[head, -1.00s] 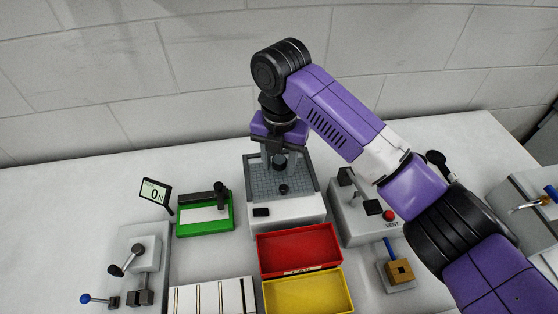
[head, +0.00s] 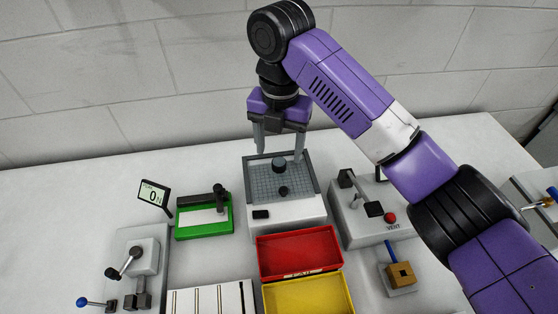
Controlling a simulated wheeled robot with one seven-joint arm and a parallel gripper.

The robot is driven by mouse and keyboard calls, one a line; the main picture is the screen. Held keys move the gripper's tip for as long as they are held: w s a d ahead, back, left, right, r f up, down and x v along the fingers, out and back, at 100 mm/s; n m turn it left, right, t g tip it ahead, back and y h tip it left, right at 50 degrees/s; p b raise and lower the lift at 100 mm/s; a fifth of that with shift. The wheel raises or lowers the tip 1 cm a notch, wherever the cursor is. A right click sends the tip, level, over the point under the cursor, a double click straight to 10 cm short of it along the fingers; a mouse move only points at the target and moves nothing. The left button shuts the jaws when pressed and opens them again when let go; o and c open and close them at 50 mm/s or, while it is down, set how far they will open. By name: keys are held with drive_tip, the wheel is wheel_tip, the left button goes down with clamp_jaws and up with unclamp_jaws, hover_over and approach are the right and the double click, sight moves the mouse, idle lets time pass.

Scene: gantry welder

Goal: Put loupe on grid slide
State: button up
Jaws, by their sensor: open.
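The grid slide (head: 262,183) is a grey gridded plate in a raised frame on a white box, in the middle of the head view. A dark round cylinder, which looks like the loupe (head: 279,164), stands upright on the grid toward its back. A smaller dark knob-like piece (head: 283,191) sits in front of it, apart from it. My gripper (head: 280,153) is above the back of the grid, pointing down, with its two grey fingers spread wide and nothing between them. The fingertips look clear of the cylinder.
A red bin (head: 297,235) and a yellow bin (head: 305,280) lie in front. A green-framed device (head: 203,229) stands left, and a grey unit with a VENT button (head: 390,217) stands right. Further left is a lever fixture (head: 138,255). White table is bare at back left.

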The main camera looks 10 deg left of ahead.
sight(280, 162)
wheel_tip(280, 162, up, 5)
drive_tip(key=shift+d, duration=0.1)
drive_tip(key=shift+r, duration=0.65)
